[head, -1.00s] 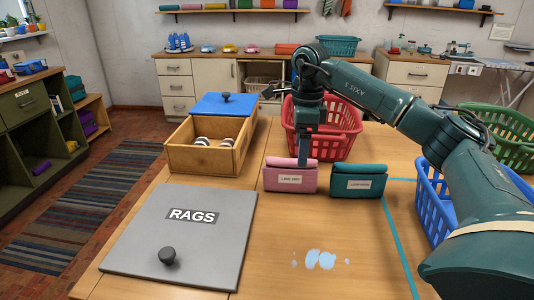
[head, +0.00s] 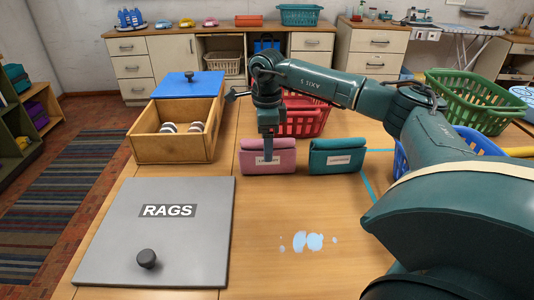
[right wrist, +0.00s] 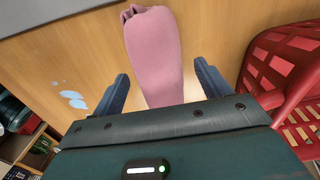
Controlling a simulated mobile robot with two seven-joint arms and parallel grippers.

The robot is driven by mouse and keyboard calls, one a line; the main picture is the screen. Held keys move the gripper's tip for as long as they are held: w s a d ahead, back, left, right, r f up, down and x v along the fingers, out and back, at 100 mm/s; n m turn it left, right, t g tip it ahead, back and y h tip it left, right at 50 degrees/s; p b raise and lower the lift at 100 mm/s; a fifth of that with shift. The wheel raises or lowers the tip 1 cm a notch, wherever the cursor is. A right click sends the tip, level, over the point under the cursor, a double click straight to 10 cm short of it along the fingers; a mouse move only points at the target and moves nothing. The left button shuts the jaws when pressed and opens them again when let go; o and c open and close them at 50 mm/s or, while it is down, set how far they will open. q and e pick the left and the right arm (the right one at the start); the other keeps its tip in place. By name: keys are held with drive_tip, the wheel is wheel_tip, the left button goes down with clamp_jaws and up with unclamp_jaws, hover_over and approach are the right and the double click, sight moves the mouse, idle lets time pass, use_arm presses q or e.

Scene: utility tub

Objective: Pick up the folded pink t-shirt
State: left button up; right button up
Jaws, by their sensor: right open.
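The folded pink t-shirt (head: 284,160) stands on the wooden table with a white label on its front. My right gripper (head: 268,155) is over it, and a finger covers part of the label in the head view. In the right wrist view the pink t-shirt (right wrist: 153,58) runs up between the two spread fingers of my right gripper (right wrist: 163,87), with a gap on each side. The gripper is open and not closed on the cloth. My left gripper is not in view.
A folded teal cloth (head: 337,162) stands close to the right. A red basket (head: 312,118) is just behind. A wooden box (head: 172,148) and a grey RAGS lid (head: 200,250) are left. A blue basket (head: 470,138) is right. Pale blue spots (head: 308,241) mark the front table.

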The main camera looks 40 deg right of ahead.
drive_tip(key=f, duration=0.4)
drive_tip(key=shift+w+d+f, duration=0.15)
drive_tip(key=shift+w+f, duration=0.05)
drive_tip(key=shift+c, duration=0.3)
drive_tip(key=c, duration=1.1)
drive_tip(key=shift+r, duration=0.1)
